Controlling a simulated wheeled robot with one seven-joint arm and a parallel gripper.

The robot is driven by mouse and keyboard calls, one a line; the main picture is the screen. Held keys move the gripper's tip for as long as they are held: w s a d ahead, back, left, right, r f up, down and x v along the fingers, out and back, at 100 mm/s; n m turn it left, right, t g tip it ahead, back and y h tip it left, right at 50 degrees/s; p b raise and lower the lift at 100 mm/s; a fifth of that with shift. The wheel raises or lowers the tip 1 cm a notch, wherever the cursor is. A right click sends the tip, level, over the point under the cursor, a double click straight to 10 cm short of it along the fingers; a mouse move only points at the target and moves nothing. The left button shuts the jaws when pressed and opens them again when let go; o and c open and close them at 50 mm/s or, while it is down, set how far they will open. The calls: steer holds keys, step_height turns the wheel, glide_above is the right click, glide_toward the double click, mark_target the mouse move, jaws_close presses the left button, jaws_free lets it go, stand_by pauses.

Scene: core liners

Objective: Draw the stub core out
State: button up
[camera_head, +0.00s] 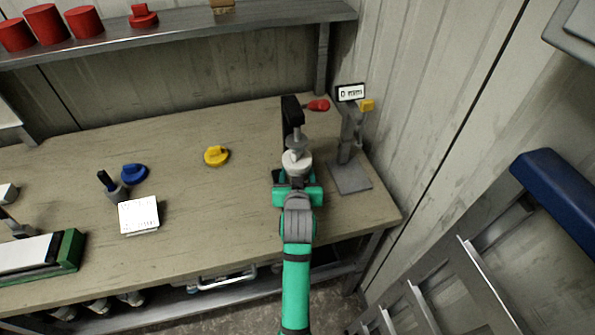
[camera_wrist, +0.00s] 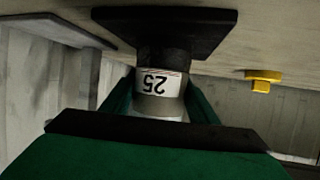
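A grey cylindrical piece (camera_wrist: 165,62) with a white "25" label, upside down in the wrist view, stands out from a dark square plate (camera_wrist: 200,22). I cannot tell whether this piece is the stub core. In the head view a pale round part (camera_head: 297,160) and a dark upright plate (camera_head: 291,108) lie just beyond my gripper (camera_head: 298,184). In the wrist view my green fingers (camera_wrist: 163,100) lie on both sides of the labelled piece, very close to it. Whether they press on it I cannot tell. The piece's near end is hidden behind my gripper.
A grey stand (camera_head: 347,150) with a "0 mm" display (camera_head: 350,92) stands close on the right, near the wall. A red piece (camera_head: 318,105) lies behind. A yellow knob (camera_head: 216,155), blue knob (camera_head: 134,174) and white card (camera_head: 139,215) lie left.

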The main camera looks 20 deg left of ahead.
steer(key=shift+s+a+r, duration=0.1)
steer(key=shift+c, duration=0.6)
steer(key=shift+r, duration=0.3)
steer(key=shift+s+d, duration=1.45)
steer(key=shift+s, duration=0.6)
steer(key=shift+s+d, duration=1.4)
steer(key=shift+s, duration=0.65)
steer(key=shift+s+d, duration=1.45)
steer(key=shift+s, duration=0.6)
steer(key=shift+r, duration=0.1)
steer(key=shift+r, duration=2.4)
